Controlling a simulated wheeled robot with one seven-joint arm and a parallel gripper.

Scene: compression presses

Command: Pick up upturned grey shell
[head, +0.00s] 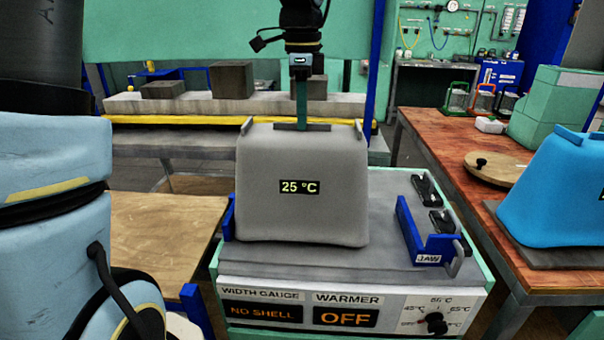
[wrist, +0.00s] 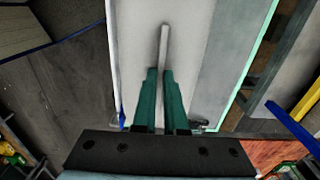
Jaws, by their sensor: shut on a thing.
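The grey shell (head: 302,205) has a "25 °C" label on its front and is wider at the bottom than at the top. It is over the grey top of the warmer unit, between two blue jaws; I cannot tell whether its base touches the surface. My gripper (head: 302,122) points straight down at the middle of the shell's top, its green fingers at a dark strip there. In the wrist view the fingers (wrist: 164,88) are closed on a thin pale ridge (wrist: 164,48). The shell's inside is hidden.
The warmer unit's panel (head: 350,310) reads "NO SHELL" and "OFF". The right blue jaw (head: 418,238) is beside the shell. A blue shell (head: 560,190) stands on the red-brown table (head: 440,145) at right. A press bench with grey blocks (head: 231,79) is behind. A wooden board (head: 155,235) lies left.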

